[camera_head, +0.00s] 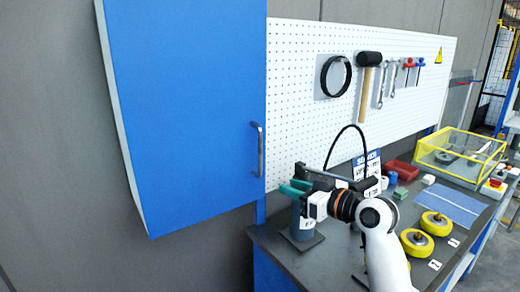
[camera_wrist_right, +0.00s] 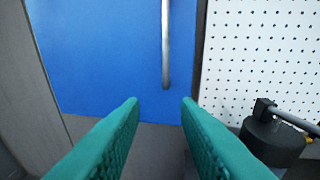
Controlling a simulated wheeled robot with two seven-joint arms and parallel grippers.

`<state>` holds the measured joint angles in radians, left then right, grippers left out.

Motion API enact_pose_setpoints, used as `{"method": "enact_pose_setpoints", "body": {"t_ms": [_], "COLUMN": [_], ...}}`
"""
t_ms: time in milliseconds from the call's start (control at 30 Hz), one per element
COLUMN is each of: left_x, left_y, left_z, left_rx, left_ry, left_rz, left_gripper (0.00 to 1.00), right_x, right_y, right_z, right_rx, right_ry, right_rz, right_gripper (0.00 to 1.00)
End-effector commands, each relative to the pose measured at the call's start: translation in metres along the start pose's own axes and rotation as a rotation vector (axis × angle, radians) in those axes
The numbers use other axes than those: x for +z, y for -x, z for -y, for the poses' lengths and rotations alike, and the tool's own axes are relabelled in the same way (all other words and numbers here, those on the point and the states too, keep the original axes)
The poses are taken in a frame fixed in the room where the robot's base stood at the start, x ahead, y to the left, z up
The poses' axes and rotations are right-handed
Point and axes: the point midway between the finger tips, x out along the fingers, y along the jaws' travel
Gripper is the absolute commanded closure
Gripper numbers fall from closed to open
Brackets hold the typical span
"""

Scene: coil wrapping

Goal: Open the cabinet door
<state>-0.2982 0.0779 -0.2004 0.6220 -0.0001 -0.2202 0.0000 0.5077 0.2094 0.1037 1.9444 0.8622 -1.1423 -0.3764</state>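The blue cabinet door (camera_head: 185,100) is shut on the wall cabinet at the left. Its grey vertical bar handle (camera_head: 258,150) is near the door's right edge. My right gripper (camera_head: 290,188) has green fingers, is open and empty, and is below and right of the handle in the head view. In the right wrist view the two green fingers (camera_wrist_right: 160,102) stand apart, with the handle (camera_wrist_right: 166,45) ahead between and beyond their tips, not touched. The door (camera_wrist_right: 100,55) fills the upper left there. My left gripper is not in view.
A white pegboard (camera_head: 305,80) with a mallet (camera_head: 369,60) and wrenches is right of the cabinet. The workbench (camera_head: 330,255) below holds a dark post on a base plate (camera_head: 302,238), yellow wheels (camera_head: 417,242) and a yellow-framed bin (camera_head: 460,150).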

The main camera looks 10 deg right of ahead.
Motion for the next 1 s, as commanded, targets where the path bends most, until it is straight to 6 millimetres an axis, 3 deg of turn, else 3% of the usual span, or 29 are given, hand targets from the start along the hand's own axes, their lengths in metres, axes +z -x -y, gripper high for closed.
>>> {"method": "enact_pose_setpoints", "body": {"t_ms": [33, 100, 200, 367, 800, 1000], "left_x": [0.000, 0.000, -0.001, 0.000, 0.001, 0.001], "left_y": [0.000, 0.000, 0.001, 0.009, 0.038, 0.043], "left_z": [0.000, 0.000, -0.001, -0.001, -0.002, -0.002], "left_rx": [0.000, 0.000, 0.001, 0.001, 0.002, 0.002], "left_ry": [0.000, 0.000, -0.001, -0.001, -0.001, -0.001], "left_rz": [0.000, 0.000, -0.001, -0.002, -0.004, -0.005], "left_gripper": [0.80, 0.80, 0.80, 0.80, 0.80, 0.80], "right_x": [0.022, 0.042, 0.057, 0.064, 0.074, 0.074], "right_y": [0.000, 0.001, 0.000, -0.016, -0.098, -0.115], "right_z": [0.005, 0.010, 0.012, 0.012, 0.009, 0.009], "right_rx": [0.007, 0.016, 0.024, 0.028, 0.028, 0.026], "right_ry": [0.009, 0.014, 0.018, 0.015, 0.014, 0.018], "right_rz": [0.047, 0.092, 0.124, 0.133, 0.129, 0.129], "right_gripper": [0.71, 0.71, 0.71, 0.71, 0.71, 0.71]}}
